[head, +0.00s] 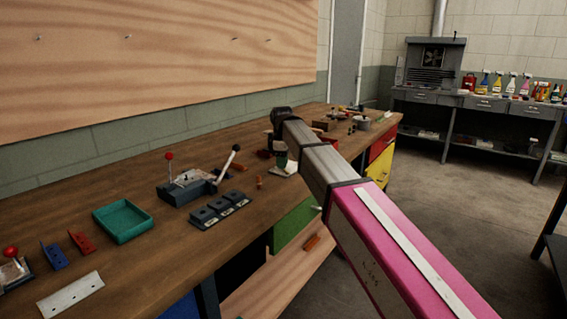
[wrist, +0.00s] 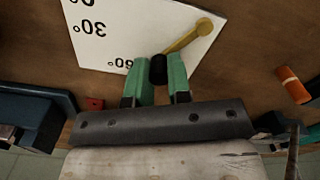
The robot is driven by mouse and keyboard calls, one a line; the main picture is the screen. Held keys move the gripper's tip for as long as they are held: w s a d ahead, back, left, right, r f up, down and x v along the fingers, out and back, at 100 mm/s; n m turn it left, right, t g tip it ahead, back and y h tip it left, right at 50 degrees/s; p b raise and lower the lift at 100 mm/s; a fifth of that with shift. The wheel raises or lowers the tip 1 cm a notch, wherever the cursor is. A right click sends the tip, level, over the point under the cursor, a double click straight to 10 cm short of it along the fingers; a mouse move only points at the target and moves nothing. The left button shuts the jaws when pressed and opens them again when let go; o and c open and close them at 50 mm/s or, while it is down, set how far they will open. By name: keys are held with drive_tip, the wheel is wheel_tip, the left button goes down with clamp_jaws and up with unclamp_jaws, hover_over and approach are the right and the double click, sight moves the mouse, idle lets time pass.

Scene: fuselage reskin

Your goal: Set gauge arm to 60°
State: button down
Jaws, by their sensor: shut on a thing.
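The gauge is a white plate (wrist: 140,35) on the wooden bench, with 30° and 60° marks that appear upside down in the wrist view. Its yellow gauge arm (wrist: 186,38) runs from a round pivot at the upper right down to a black knob (wrist: 158,70). The knob sits just right of the 60° mark. My gripper (wrist: 160,72), with green fingers, is shut on the knob. In the head view my gripper (head: 280,161) is low over the white plate (head: 287,172), which is mostly hidden behind my arm.
The bench (head: 140,205) holds a teal tray (head: 124,220), a dark lever fixture (head: 188,187) and a dark slotted block (head: 220,209) left of my gripper. An orange cylinder (wrist: 295,85) lies right of the plate in the wrist view. Small parts lie farther back.

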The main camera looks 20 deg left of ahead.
idle(0.4)
drive_tip(key=c, duration=1.1)
unclamp_jaws()
drive_tip(key=shift+o, duration=0.2)
wheel_tip(320, 180, up, 11)
drive_tip(key=shift+f, duration=0.1)
